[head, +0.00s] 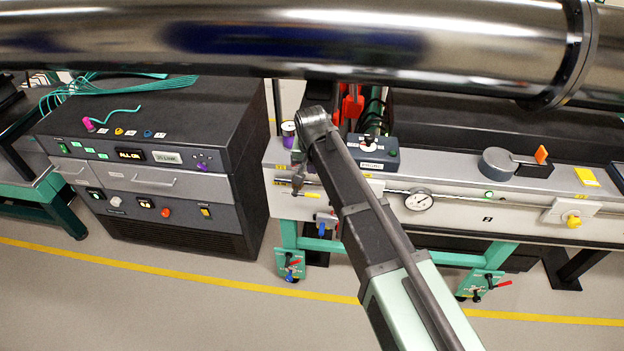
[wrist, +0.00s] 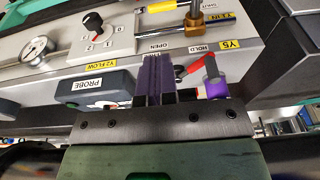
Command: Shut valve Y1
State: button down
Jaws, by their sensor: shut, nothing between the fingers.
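No Y1 label is readable in either view, so I cannot tell which valve is Y1. My gripper (wrist: 155,80) is shut and empty in the wrist view, its fingers close over the light panel by the word OPEN. In the head view my gripper (head: 298,184) points down at the left end of the bench. A purple valve with a red lever (wrist: 203,64) stands just right of the fingers, beside a Y5 label (wrist: 229,44). A brass valve (wrist: 194,20) with a yellow handle (wrist: 164,6) is farther up, by a label that seems to read Y2 IN. Contact with any valve is not visible.
A PROBE box (wrist: 95,88), a selector knob (wrist: 93,22) and a pressure gauge (wrist: 38,49) lie left of the fingers. In the head view a large steel pipe (head: 250,40) crosses above the bench. A dark cabinet (head: 150,170) stands left across a floor gap.

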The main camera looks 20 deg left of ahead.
aim_at(312, 195)
jog(key=w+f+b, duration=0.1)
jog(key=f+b, duration=0.7)
jog(key=w+f+b, duration=0.1)
jog(key=f+b, duration=0.3)
jog(key=f, duration=0.1)
jog(key=shift+w+a+f, duration=0.1)
jog(key=shift+w+a, duration=0.2)
jog(key=shift+a, duration=0.05)
jog(key=shift+s+a, duration=0.1)
